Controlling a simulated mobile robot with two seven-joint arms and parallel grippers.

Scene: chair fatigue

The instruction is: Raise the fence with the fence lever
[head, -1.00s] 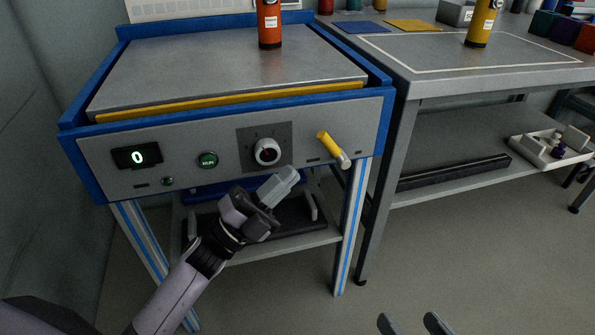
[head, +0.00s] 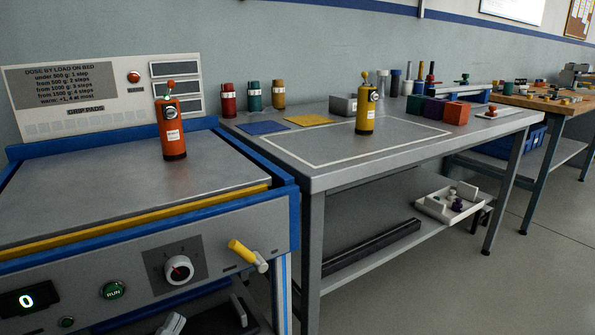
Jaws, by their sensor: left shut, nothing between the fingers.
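The fence lever (head: 242,252) is a yellow handle on a pale pivot at the right end of the machine's grey front panel. The fence appears to be the yellow bar (head: 140,222) along the front edge of the metal bed, sitting low near the blue frame. My left gripper (head: 172,323) shows only in part at the bottom edge, below the dial. It is shut and empty, apart from the lever, lower and to its left. My right gripper is out of view.
The panel carries a white dial (head: 179,269), a green RUN button (head: 113,290) and a display (head: 25,301) reading 0. An orange bottle (head: 172,128) stands on the bed. A grey table (head: 330,178) with a yellow bottle (head: 365,108) stands to the right.

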